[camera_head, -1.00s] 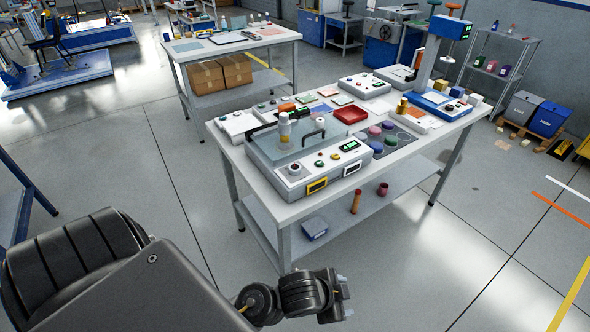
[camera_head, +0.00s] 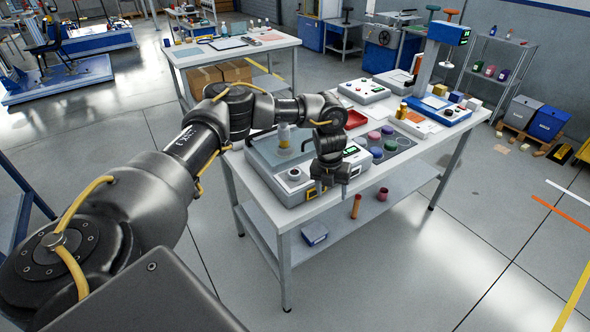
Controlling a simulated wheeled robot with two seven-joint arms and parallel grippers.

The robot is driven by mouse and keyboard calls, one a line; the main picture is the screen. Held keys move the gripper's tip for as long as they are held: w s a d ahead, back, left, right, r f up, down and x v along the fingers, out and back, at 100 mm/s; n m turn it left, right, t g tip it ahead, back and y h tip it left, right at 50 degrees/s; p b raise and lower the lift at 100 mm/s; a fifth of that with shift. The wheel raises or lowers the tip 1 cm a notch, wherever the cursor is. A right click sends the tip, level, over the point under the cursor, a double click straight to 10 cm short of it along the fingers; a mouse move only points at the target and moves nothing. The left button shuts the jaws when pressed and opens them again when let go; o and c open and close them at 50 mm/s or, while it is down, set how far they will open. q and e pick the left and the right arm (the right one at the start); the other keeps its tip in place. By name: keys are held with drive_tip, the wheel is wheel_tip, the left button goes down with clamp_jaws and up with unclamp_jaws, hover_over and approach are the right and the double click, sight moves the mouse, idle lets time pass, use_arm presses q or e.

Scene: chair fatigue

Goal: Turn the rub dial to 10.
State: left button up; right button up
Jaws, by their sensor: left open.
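The rub tester (camera_head: 272,190) is a white machine with a glass-like plate on top, standing at the near left of the white table. A round knob with a dark centre (camera_head: 294,174) sits at the left of its front panel. It looks like the rub dial, but its numbers are too small to read. My left gripper (camera_head: 331,191) points down in front of the panel, right of the knob and apart from it. It is open and empty. My left wrist and gripper hide the buttons and much of the panel's right part. My right gripper is out of view.
A clear bottle (camera_head: 284,136) stands on the tester's plate. A blue and white machine (camera_head: 438,108) stands at the table's far end. Floor in front is clear.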

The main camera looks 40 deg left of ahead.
sight(295, 172)
use_arm(q)
drive_tip(key=s+a+r+n+g+y, duration=0.1)
drive_tip(key=a+r+n, duration=0.1)
drive_tip(key=a+r, duration=1.15)
wheel_tip(295, 172, down, 12)
drive_tip(key=shift+a+r+p, duration=0.1)
drive_tip(key=shift+p, duration=0.3)
drive_tip(key=shift+n, duration=0.3)
drive_tip(key=c, duration=1)
